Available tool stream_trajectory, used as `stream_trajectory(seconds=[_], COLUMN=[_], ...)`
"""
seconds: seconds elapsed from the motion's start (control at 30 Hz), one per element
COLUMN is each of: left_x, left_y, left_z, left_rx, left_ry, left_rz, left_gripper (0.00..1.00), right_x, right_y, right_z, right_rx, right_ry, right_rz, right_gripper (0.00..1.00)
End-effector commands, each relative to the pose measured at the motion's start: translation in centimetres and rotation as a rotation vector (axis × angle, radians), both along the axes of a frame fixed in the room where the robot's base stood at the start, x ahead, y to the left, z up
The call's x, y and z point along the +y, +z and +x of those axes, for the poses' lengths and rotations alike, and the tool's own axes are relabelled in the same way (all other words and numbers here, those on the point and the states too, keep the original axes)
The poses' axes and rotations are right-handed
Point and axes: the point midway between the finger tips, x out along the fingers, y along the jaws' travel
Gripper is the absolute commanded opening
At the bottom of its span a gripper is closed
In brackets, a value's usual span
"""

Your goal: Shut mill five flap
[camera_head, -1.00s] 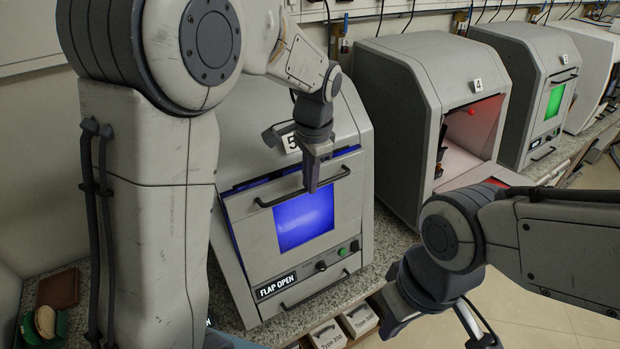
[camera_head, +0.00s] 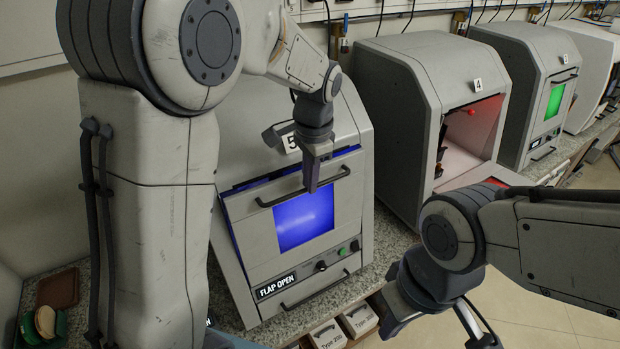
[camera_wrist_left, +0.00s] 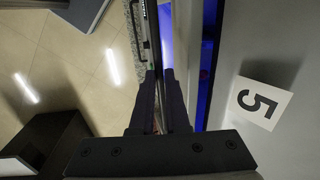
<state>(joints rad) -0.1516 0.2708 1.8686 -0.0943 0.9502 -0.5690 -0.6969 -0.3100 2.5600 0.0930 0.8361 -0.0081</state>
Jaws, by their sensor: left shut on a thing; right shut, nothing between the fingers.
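Mill five (camera_head: 352,135) is a grey cabinet with a "5" tag, also seen in the wrist view (camera_wrist_left: 262,103). Its flap (camera_head: 245,225) has a blue-lit window and is tilted outward at the top, with a blue-lit gap behind its upper edge. A label low on the front reads "FLAP OPEN" (camera_head: 275,286). My left gripper (camera_head: 312,187) is shut on the dark bar handle (camera_head: 275,201) along the flap's top; its fingers close there in the wrist view (camera_wrist_left: 160,75).
Mill four (camera_head: 395,110) stands to the right with its front open and a reddish interior. Another mill (camera_head: 515,75) with a green window is beyond it. Boxes marked "Type" (camera_head: 328,334) sit below the counter edge. Floor at right is clear.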

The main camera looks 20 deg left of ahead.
Motion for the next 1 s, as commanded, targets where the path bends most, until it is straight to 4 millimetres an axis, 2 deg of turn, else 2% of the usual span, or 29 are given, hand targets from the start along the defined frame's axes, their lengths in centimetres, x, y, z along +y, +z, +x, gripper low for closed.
stream_trajectory(seconds=[0.37, 0.63, 0.87, 0.9, 0.93, 1.0], left_x=[0.1, 2.3, 2.6, 2.6, 2.6, 2.6], left_y=[0.2, 0.1, 0.1, 0.1, 0.1, 0.1], left_z=[0.2, 2.4, 2.6, 2.6, 2.6, 2.6], left_rx=[-0.004, -0.006, -0.013, -0.013, -0.014, -0.014], left_ry=[-0.001, 0.001, 0.000, 0.000, 0.001, 0.001], left_rz=[0.000, 0.001, 0.004, 0.004, 0.004, 0.004], left_gripper=[0.00, 0.00, 0.00, 0.21, 0.26, 0.26], right_x=[0.0, 0.0, 0.0, 0.0, 0.0, 0.0], right_y=[0.1, 1.0, 0.8, 0.8, 0.8, 0.8], right_z=[0.0, 0.0, 0.0, 0.0, 0.0, 0.0], right_rx=[0.000, 0.000, 0.000, 0.000, 0.000, 0.000], right_ry=[0.000, 0.000, 0.000, 0.000, 0.000, 0.000], right_rz=[0.000, 0.000, 0.000, 0.000, 0.000, 0.000], right_gripper=[0.00, 0.00, 0.00, 0.00, 0.00, 0.00])
